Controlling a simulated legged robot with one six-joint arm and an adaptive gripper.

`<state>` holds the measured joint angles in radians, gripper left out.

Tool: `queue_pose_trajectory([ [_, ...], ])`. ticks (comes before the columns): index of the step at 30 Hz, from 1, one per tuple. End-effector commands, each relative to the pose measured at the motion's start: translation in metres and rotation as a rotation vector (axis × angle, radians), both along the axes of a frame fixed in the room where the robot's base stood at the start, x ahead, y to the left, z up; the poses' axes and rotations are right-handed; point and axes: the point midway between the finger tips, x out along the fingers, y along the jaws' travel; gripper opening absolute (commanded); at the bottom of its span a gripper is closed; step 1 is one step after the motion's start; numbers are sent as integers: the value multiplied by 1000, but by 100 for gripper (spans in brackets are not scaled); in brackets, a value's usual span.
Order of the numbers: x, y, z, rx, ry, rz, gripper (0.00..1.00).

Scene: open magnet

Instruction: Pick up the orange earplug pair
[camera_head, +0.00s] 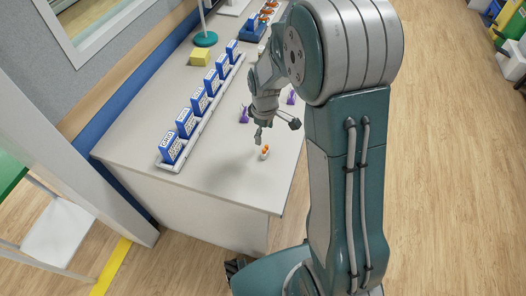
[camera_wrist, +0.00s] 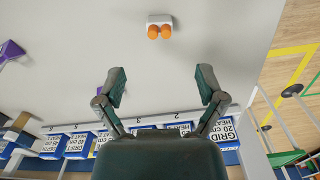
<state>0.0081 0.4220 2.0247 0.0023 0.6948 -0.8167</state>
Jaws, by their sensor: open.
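The orange earplug pair (camera_head: 265,149) lies on the white table near its front end, two orange tips on a small white base. It also shows in the wrist view (camera_wrist: 160,31), top centre, beyond the open fingers. My gripper (camera_head: 274,132) hangs over the table, a little above the pair in the head view. In the wrist view my gripper (camera_wrist: 160,87) has its two fingers spread wide with nothing between them. The pair is apart from both fingers.
A row of blue and white boxes (camera_head: 199,101) stands in a tray along the table's wall side. Purple objects (camera_head: 244,114) and a yellow block (camera_head: 200,58) are also on the table. A teal lamp base (camera_head: 205,39) stands farther back. The table surface around the pair is clear.

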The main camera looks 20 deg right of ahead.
Motion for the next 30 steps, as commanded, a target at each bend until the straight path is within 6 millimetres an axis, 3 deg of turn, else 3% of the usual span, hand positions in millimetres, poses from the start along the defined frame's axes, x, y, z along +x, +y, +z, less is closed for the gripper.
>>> queue_pose_trajectory([
  [4, -1, -1, -27, 1, 6, -2, 89],
  [11, -1, 2, -47, -1, 1, -2, 89],
  [19, -2, 3, -87, -1, 3, -3, 89],
  [29, -2, 3, -96, -1, -1, -3, 89],
  [30, -2, 3, -96, -1, -1, -3, 80],
])
